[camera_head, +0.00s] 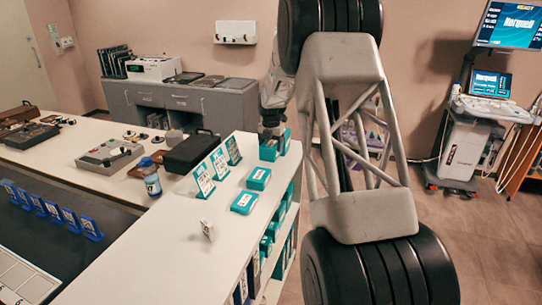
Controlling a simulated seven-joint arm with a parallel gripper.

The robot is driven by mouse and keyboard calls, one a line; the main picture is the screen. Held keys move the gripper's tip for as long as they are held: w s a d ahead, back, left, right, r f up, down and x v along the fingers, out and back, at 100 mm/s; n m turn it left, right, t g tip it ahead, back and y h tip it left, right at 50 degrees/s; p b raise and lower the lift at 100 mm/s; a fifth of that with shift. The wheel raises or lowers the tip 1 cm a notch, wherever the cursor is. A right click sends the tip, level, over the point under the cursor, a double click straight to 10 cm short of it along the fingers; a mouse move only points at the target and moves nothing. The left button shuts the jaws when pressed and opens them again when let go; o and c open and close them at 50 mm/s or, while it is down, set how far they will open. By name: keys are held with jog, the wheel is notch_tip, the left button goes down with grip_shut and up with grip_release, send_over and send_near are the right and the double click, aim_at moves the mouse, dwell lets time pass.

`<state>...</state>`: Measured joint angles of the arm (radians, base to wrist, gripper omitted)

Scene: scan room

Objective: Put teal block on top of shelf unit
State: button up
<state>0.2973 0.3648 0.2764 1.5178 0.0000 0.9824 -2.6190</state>
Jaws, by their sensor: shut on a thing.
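The shelf unit (185,258) has a long white top, with open shelves on its right side. My gripper (270,136) is over the far right end of that top. It is shut on a teal block (268,152), which is below the fingers, at or just above the top; I cannot tell whether it touches. Other teal blocks lie on the top: one in the middle (258,178), one nearer (244,202) and one right beside the gripper (285,141). The fingers are small and partly hidden by my wrist.
Teal-framed cards (205,180) stand on the shelf top left of the blocks, with a small white card (207,230) nearer. A bottle (152,177) and a dark case (192,152) are to the left. The near white top is bare. A medical cart (466,145) stands at right.

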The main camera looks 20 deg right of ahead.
aim_at(271, 143)
jog(key=shift+f, duration=2.1)
jog(key=shift+f, duration=0.1)
jog(key=o, duration=1.2)
jog(key=shift+f, duration=0.1)
jog(key=shift+c, duration=0.2)
notch_tip(271, 143, up, 11)
jog(key=shift+r, duration=0.7)
